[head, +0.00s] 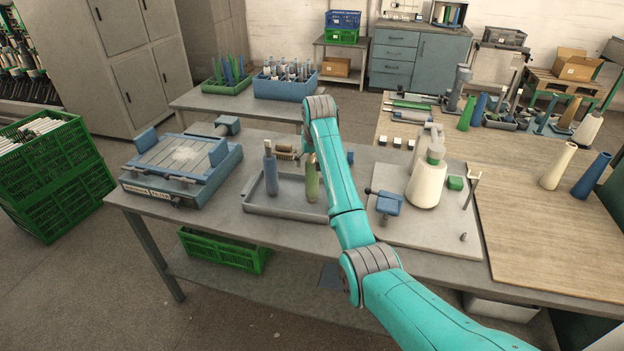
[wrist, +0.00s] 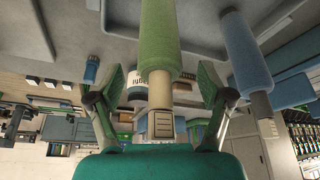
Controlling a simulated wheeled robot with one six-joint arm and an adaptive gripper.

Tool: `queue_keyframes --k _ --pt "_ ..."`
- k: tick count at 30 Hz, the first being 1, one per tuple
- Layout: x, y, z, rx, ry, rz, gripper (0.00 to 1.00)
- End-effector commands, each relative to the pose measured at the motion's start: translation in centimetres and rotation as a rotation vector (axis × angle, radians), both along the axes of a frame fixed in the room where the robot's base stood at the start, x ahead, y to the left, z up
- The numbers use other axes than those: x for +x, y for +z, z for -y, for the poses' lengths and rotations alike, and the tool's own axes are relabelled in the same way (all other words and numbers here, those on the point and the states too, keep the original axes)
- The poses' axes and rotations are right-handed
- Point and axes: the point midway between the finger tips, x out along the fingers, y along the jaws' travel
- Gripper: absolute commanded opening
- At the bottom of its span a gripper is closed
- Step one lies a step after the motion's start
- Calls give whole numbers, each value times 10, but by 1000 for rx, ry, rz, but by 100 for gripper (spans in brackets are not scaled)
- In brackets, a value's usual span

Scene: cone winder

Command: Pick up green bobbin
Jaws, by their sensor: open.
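The green bobbin (head: 312,183) stands upright in a shallow grey tray (head: 262,209) on the workbench, partly behind my arm. In the wrist view the green bobbin (wrist: 159,42) shows large, with its pale neck towards my gripper (wrist: 163,76). My gripper's two fingers are open, one on each side of the bobbin, with visible gaps to it. In the head view my gripper is mostly hidden behind my arm. A blue bobbin (head: 271,174) stands in the same tray to the left; it also shows at the right in the wrist view (wrist: 246,50).
A brush (head: 286,152) lies near the tray's back edge. A blue scale-like device (head: 182,167) stands left of the tray. A board with a cream cone (head: 427,182) and a blue clamp (head: 388,203) is to the right. Bins of bobbins (head: 285,84) stand behind.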

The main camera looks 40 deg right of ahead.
Motion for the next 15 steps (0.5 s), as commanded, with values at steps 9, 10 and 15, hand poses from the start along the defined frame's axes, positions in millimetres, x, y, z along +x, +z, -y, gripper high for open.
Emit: queue_keyframes --k 9,10,15 --pt "2 -5 1 0 0 0 79" --pt "2 -5 1 0 0 0 72" --pt "2 -5 1 0 0 0 29"
